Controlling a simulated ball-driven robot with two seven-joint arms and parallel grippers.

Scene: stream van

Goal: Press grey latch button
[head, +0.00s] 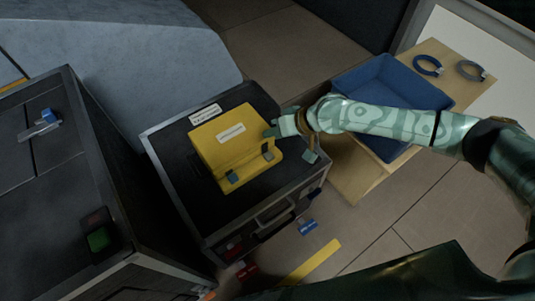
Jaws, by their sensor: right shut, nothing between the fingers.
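A yellow case (218,143) with white labels lies on top of a black box (165,143). Two small grey latch buttons show near its front edge, one at the right (268,154) and one at the left (232,177). My right gripper (269,132) is shut and empty at the right edge of the yellow case, just behind the right latch button. I cannot tell whether its fingertips touch the case. My left gripper is not in view.
A blue tray (376,73) sits on a wooden surface (362,178) behind my right arm, with two ring-shaped objects (428,65) (470,70) beyond it. A dark cabinet (60,170) stands at the left. A yellow strip (312,262) marks the floor in front.

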